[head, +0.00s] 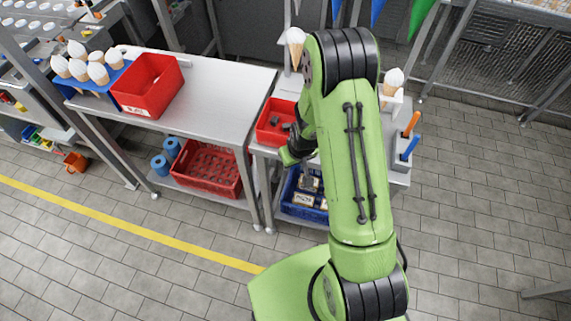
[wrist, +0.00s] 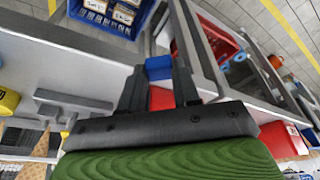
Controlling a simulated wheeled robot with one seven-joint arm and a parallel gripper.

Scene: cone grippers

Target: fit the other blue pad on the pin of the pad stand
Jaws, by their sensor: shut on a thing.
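In the wrist view my gripper (wrist: 160,72) is shut on a small blue pad (wrist: 158,68), which shows between the two dark fingertips. In the head view my green arm hides the fingers and the pad. I cannot make out the pad stand or its pin for certain in either view. A grey bar-shaped piece (wrist: 75,101) lies left of the fingers in the wrist view; I cannot tell what it is. The first pad is not clearly seen.
A red bin (head: 268,124) with dark parts stands on the workbench beside my arm, and a blue crate (head: 292,208) is below. Left is a table (head: 215,90) with a red box (head: 150,78) and a cone holder (head: 88,86). The floor in front is clear.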

